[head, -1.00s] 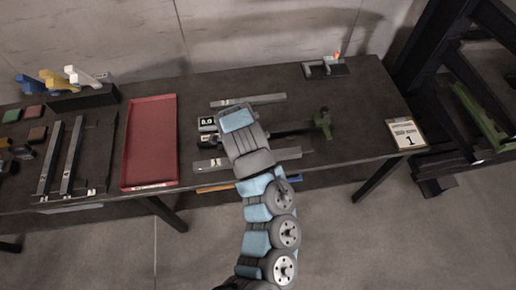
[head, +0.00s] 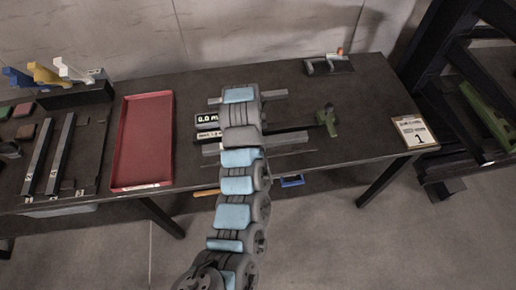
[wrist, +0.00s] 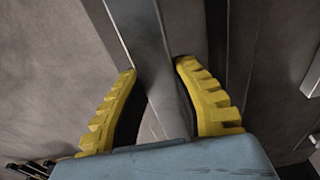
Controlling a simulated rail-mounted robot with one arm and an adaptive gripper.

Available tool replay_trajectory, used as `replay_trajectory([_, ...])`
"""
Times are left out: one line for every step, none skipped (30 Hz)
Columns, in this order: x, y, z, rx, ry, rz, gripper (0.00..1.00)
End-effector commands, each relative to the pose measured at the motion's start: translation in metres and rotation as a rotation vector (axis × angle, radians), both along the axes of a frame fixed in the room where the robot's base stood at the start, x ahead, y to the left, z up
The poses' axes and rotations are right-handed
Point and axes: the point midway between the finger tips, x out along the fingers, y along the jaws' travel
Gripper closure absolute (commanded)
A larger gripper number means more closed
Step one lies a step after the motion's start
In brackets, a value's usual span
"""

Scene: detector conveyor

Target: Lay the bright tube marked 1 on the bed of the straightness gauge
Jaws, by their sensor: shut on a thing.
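A bright square tube (head: 288,139) lies crosswise under my wrist in the head view, along the near side of the straightness gauge. Its number cannot be read now. In the wrist view the bright tube (wrist: 143,35) passes between the yellow-padded fingers of my gripper (wrist: 155,95), shut on it. In the head view my arm hides the fingers and the tube's middle. The gauge has a small display (head: 208,118) at its left and a green post (head: 327,119) at its right. I cannot tell whether the tube touches the gauge bed.
Another grey bar (head: 271,95) lies behind the gauge. A red tray (head: 117,150) and two grey bars (head: 39,158) are to the left. A clipboard (head: 414,132) marked 1 lies at the right end of the dark table (head: 375,100). The table is clear around the clipboard.

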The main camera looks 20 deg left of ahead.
Motion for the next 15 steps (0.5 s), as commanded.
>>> replay_trajectory([0.003, 0.001, -0.001, 0.002, 0.000, -0.001, 1.00])
replay_trajectory([0.004, 0.001, -0.003, 0.001, 0.000, -0.002, 1.00])
replay_trajectory([0.006, 0.001, -0.006, -0.001, 0.003, -0.003, 1.00])
replay_trajectory([0.007, 0.001, -0.009, -0.001, 0.004, -0.002, 1.00])
replay_trajectory([0.009, 0.001, -0.011, -0.001, 0.003, -0.001, 1.00])
replay_trajectory([0.011, 0.002, -0.013, -0.001, 0.001, 0.000, 1.00])
replay_trajectory([0.013, 0.002, -0.014, -0.001, -0.001, 0.000, 1.00])
replay_trajectory([0.014, 0.002, -0.016, -0.001, -0.001, 0.000, 1.00])
replay_trajectory([0.016, 0.002, -0.017, 0.000, 0.001, -0.002, 1.00])
replay_trajectory([0.018, 0.002, -0.019, 0.001, 0.002, -0.003, 1.00])
replay_trajectory([0.019, 0.001, -0.020, 0.001, 0.002, -0.004, 1.00])
replay_trajectory([0.021, 0.002, -0.021, 0.001, 0.000, -0.004, 1.00])
replay_trajectory([0.022, 0.002, -0.022, 0.002, -0.002, -0.005, 1.00])
replay_trajectory([0.023, 0.002, -0.023, 0.003, -0.003, -0.005, 1.00])
replay_trajectory([0.024, 0.002, -0.025, 0.002, -0.003, -0.004, 1.00])
